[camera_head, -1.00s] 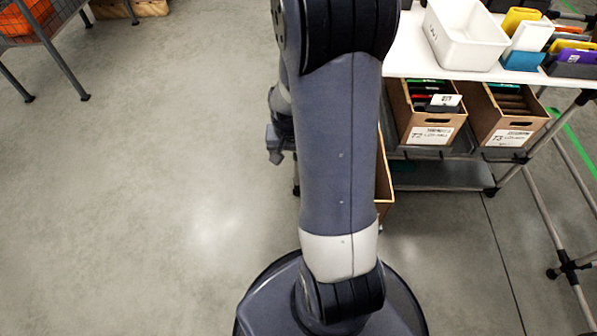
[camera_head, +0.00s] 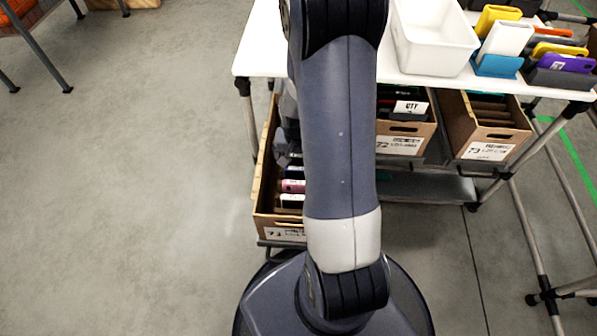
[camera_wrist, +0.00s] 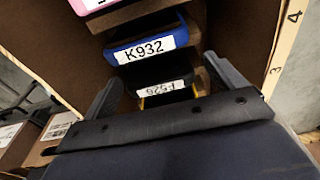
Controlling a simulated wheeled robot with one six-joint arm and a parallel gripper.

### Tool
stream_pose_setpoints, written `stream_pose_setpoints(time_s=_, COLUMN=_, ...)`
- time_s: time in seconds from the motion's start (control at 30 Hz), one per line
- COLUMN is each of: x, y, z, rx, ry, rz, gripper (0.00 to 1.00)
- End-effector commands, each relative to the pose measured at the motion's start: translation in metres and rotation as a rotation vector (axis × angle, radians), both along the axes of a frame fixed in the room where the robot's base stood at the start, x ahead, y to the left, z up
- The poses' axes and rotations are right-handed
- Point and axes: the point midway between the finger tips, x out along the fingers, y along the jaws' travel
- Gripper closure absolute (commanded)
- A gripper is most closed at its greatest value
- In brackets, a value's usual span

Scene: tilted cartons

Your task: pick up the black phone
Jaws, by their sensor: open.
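In the wrist view a black phone (camera_wrist: 160,77) with a white label stands in a brown carton (camera_wrist: 50,55). The label's text appears upside down and hard to read. My gripper (camera_wrist: 165,86) is open, one finger on each side of the black phone; I cannot tell whether either finger touches it. A blue phone (camera_wrist: 150,47) labelled K932 stands just beyond it. In the head view the carton (camera_head: 280,234) is partly hidden by my arm, and the black phone cannot be made out.
A pink phone (camera_wrist: 90,5) stands beyond the blue one. The carton's walls are close around my gripper. A white table top (camera_head: 262,45) with a white bin (camera_head: 432,50) is above. Two more cartons, T2 (camera_head: 400,146) and T3 (camera_head: 487,151), stand to the right.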

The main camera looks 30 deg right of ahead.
Motion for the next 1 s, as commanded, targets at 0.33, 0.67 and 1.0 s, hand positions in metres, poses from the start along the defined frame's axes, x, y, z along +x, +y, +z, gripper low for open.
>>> stream_pose_setpoints(time_s=0.33, x=0.0001, y=-0.0002, z=0.0013, rx=0.0, ry=0.0, rz=0.0, gripper=0.27)
stream_pose_setpoints(time_s=0.67, x=0.0, y=-0.0001, z=0.0013, rx=0.0, ry=0.0, rz=0.0, gripper=0.54)
stream_pose_setpoints(time_s=1.0, x=0.0003, y=-0.0002, z=0.0059, rx=-0.001, ry=-0.001, rz=0.0, gripper=0.55)
